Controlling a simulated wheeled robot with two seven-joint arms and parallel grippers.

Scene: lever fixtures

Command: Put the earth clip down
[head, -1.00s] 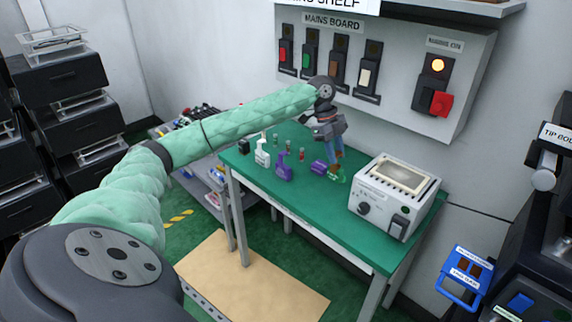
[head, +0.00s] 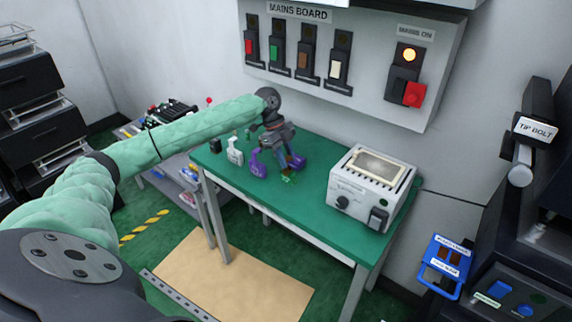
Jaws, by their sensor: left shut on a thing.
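The earth clip appears to be the small bright green piece (head: 289,180) at my left gripper's fingertips, at or just above the green bench top (head: 310,205). It is small and partly hidden, and I cannot tell whether it touches the bench. My left gripper (head: 294,164) points down and is shut on it. A purple clip (head: 258,166) stands to the left of the gripper, and another purple piece is partly hidden behind the fingers. A white clip (head: 235,152) stands farther left. My right gripper is not in view.
A white instrument box (head: 365,195) stands on the bench to the right of the gripper. The mains board (head: 340,58) with several switches hangs on the wall behind. Small dark items (head: 215,146) stand at the bench's left end. The bench front between gripper and box is clear.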

